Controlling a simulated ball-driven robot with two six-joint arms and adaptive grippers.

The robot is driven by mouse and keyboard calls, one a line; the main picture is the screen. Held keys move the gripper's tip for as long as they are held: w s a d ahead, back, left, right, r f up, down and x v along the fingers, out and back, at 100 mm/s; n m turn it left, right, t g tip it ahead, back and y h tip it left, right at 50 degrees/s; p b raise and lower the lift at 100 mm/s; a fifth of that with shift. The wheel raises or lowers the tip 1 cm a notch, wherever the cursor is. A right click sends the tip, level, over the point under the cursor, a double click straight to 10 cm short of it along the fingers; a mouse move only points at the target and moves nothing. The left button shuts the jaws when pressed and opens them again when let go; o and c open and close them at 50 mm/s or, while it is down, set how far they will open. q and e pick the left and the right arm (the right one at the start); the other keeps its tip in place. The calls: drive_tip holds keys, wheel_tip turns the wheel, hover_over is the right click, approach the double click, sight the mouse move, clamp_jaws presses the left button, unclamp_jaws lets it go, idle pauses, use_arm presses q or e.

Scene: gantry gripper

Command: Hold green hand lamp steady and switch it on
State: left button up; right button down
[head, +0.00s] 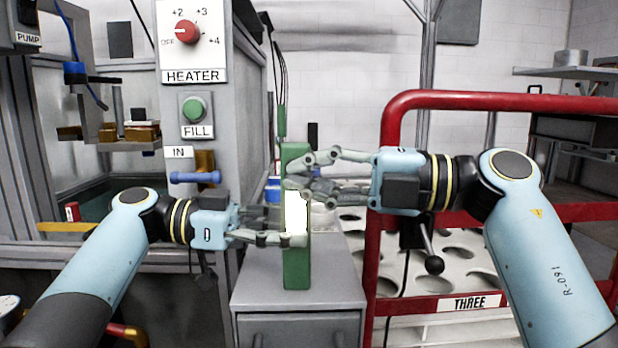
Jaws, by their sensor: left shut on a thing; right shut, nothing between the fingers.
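The green hand lamp (296,269) stands upright on the grey cabinet in the middle of the head view. A bright white panel, which looks lit, shows on its front between my grippers. My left gripper (283,230) comes in from the left and is shut on the lamp's lower half. My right gripper (291,177) is higher, at the lamp's upper half, shut with nothing between its fingers. Its fingers overlap the lamp in view and hide part of it; I cannot tell whether they touch. The lamp's switch is not clear to see.
The grey cabinet top (250,285) has bare room beside the lamp. A red rail (480,100) frames a white rack with holes on the right. On the left are a heater dial (187,32), a green FILL button (194,109) and a blue handle (195,177).

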use_arm(q)
drive_tip(key=shift+s, duration=0.15)
use_arm(e)
drive_tip(key=shift+f, duration=0.15)
use_arm(q)
drive_tip(key=shift+c, duration=0.2)
use_arm(e)
drive_tip(key=s+d, duration=0.6)
drive_tip(key=d, duration=0.3)
drive_tip(key=shift+s+d, duration=0.25)
drive_tip(key=shift+s, duration=0.1)
use_arm(q)
drive_tip(key=o, duration=1)
drive_tip(key=shift+o, duration=0.2)
drive_tip(key=shift+a, duration=0.1)
drive_tip(key=a+r, duration=0.1)
drive_tip(key=a, duration=1)
drive_tip(key=shift+a, duration=0.35)
